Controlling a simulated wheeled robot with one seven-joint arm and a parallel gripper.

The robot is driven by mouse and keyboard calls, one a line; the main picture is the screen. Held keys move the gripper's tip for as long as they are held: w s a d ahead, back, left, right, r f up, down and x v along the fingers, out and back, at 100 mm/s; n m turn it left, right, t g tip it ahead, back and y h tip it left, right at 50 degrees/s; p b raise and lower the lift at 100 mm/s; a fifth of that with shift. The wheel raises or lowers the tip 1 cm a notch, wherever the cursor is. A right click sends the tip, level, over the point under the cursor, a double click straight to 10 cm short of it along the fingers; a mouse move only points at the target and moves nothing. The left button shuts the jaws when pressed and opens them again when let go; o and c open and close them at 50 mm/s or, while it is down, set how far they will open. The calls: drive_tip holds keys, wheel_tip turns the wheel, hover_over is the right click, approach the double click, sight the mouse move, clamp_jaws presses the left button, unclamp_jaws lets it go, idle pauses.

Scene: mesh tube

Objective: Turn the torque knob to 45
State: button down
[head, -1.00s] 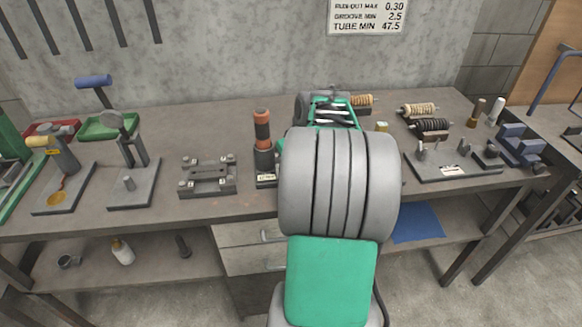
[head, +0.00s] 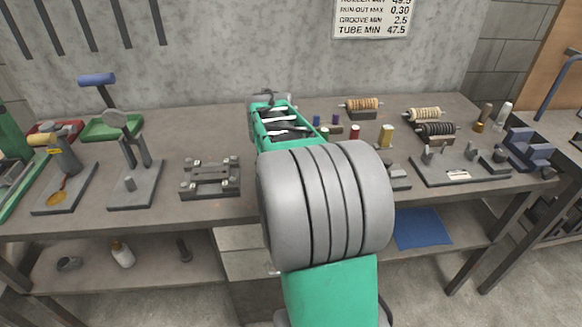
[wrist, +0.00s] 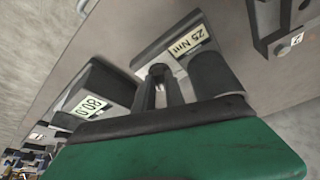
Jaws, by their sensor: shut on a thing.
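My gripper (head: 266,98) reaches over the bench, left of centre in the head view, and hides the spot behind it. In the wrist view its green housing (wrist: 190,150) fills the bottom, and the fingers (wrist: 165,85) are close together over a grey base with a "25 Nm" label (wrist: 190,42). A dark cylinder (wrist: 215,75) stands right beside the fingers. A dark box with a tilted number plate (wrist: 92,105), perhaps reading 30.0, is to the left. My gripper is shut on the torque knob, but the knob and its setting are mostly hidden.
A grey clamp fixture (head: 210,177) stands left of my arm. A press with a blue handle (head: 97,79) is at the left. The bench front edge is clear.

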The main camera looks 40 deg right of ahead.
drive_tip(key=shift+w+r+m+g, duration=0.15)
drive_tip(key=shift+m+g, duration=0.25)
drive_tip(key=shift+m, duration=0.7)
drive_tip(key=c, duration=1.4)
unclamp_jaws()
